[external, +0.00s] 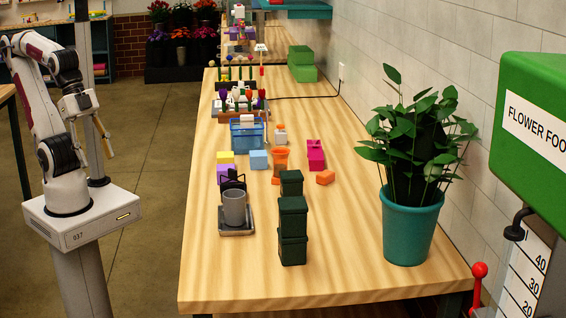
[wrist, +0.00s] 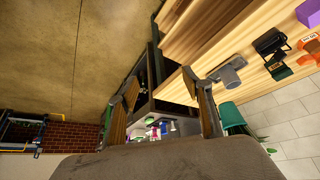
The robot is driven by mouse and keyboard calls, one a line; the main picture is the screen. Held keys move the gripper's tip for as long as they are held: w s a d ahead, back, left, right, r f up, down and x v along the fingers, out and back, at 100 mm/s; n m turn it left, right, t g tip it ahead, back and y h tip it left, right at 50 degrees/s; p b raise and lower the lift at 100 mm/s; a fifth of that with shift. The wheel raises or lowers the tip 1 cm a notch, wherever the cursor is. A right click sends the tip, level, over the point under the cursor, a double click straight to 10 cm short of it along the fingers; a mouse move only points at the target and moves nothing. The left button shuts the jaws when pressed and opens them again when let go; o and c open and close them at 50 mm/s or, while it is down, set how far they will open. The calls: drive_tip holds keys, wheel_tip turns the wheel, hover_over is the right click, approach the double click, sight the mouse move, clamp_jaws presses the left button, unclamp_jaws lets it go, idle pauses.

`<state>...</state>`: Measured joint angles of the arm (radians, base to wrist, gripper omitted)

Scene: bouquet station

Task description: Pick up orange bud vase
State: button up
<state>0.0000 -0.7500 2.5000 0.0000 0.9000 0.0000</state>
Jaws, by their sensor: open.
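The orange bud vase (external: 280,158) stands upright on the wooden table in the external view, behind the dark green boxes. An orange object at the right edge of the wrist view (wrist: 311,44) appears to be the same vase, cut off by the frame. My gripper (external: 106,138) hangs over the floor left of the table, well away from the vase. In the wrist view my gripper (wrist: 160,85) has its two fingers spread apart with nothing held between them.
Dark green stacked boxes (external: 292,215) and a grey mug (external: 234,207) on a tray stand in front of the vase. A pink box (external: 315,154), an orange block (external: 325,177) and a light blue block (external: 258,160) are near it. A potted plant (external: 407,225) stands at right.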

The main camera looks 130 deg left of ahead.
drive_tip(key=shift+w, duration=0.1)
drive_tip(key=w+a+f+n+t+y, duration=0.25)
drive_tip(key=w+a+n+y, duration=0.2)
drive_tip(key=w+a, duration=1.5)
drive_tip(key=n+y, duration=0.6)
drive_tip(key=y, duration=0.1)
approach(280, 167)
drive_tip(key=shift+h, duration=0.25)
drive_tip(key=a+r, duration=0.1)
drive_tip(key=a, duration=0.1)
drive_tip(key=a+r, duration=0.1)
drive_tip(key=shift+s+a+r, duration=0.1)
drive_tip(key=shift+s+a, duration=0.1)
drive_tip(key=shift+a, duration=0.2)
drive_tip(key=shift+x, duration=1.3)
drive_tip(key=shift+w+a, duration=0.15)
